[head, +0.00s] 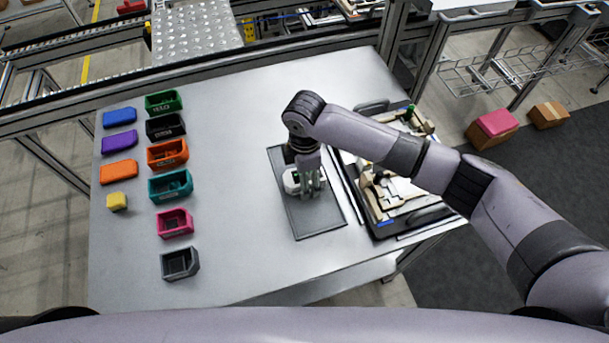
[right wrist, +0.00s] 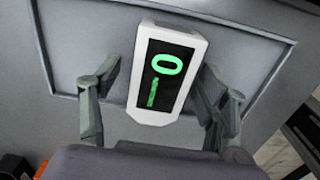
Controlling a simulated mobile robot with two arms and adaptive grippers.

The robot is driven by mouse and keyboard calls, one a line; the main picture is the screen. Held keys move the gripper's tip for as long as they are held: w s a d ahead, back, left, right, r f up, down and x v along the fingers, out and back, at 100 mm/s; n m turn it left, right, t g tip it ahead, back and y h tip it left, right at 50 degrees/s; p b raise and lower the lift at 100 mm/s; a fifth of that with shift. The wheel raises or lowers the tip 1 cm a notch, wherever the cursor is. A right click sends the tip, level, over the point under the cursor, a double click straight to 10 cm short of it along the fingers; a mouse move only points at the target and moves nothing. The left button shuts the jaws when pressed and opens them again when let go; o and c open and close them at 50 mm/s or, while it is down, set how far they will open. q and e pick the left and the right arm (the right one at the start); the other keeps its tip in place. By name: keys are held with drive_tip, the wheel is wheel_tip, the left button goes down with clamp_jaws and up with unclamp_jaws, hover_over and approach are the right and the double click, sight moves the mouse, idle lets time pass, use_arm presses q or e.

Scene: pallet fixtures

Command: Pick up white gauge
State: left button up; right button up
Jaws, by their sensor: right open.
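The white gauge (right wrist: 165,75) has a black face with green marks. It rests on a dark grey mat (head: 318,222) on the table, and in the head view the gauge (head: 291,182) is partly hidden by my gripper. My right gripper (head: 311,188) points down over it. In the right wrist view the right gripper's fingers (right wrist: 160,95) are spread, one on each side of the gauge, with visible gaps to it. The gripper holds nothing. My left gripper is not in view.
Several coloured bins (head: 170,185) and blocks (head: 118,173) stand in columns at the table's left. A black tray (head: 447,212) with tan parts lies right of the mat, under my right arm. The table (head: 235,140) is bare between bins and mat.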

drive_tip(key=c, duration=1.4)
